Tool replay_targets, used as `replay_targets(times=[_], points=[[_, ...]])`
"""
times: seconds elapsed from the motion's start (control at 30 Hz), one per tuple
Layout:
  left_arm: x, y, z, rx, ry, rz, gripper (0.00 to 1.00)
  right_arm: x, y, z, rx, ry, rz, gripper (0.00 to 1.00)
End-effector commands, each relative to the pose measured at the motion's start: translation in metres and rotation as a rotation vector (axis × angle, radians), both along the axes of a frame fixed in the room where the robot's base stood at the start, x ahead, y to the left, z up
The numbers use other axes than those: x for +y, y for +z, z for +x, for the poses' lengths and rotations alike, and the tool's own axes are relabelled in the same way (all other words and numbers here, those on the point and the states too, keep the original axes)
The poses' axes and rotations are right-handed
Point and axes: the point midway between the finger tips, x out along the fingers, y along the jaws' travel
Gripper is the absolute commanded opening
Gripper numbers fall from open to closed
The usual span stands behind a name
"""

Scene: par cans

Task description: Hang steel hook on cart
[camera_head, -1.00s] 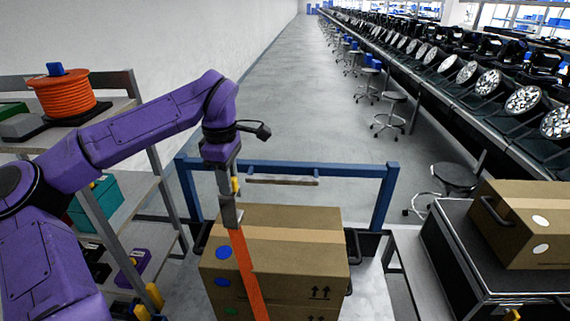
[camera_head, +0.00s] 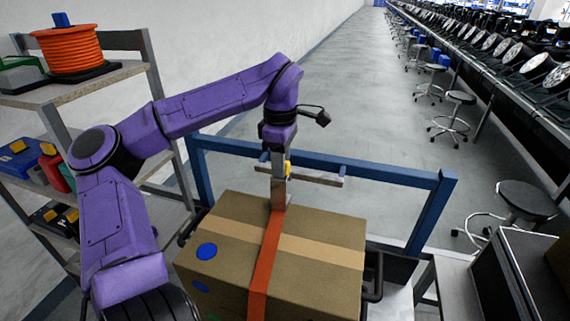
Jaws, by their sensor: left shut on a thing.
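My left gripper (camera_head: 278,182) is shut on a small grey metal piece, which looks like the steel hook (camera_head: 281,196), at the top end of an orange strap (camera_head: 268,255). The strap runs down across the top of a cardboard box (camera_head: 325,240) and over its near side. The cart's blue frame (camera_head: 385,175) stands behind the box. A short bar (camera_head: 322,178) shows by the cart's rail, partly hidden behind the gripper. The hook's shape is mostly hidden, and I cannot tell whether it touches the bar. My right gripper is not in view.
A shelf rack (camera_head: 85,85) with an orange cable reel (camera_head: 70,49) stands close on the left. Stools (camera_head: 525,200) and a black case (camera_head: 505,275) are at the right. The aisle floor (camera_head: 330,95) beyond the cart is clear.

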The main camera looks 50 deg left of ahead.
Motion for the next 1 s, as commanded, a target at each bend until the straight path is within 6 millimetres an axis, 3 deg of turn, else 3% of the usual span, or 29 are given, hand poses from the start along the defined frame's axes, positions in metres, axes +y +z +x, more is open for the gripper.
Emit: replay_targets(times=[0.87, 1.0], points=[[0.04, 0.001, 0.073, -0.001, 0.0, 0.0, 0.0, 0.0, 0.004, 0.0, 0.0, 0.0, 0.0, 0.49], [0.04, -0.014, 0.074, -0.001, -0.002, 0.0, 0.0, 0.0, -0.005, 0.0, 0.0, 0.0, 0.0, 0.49]])
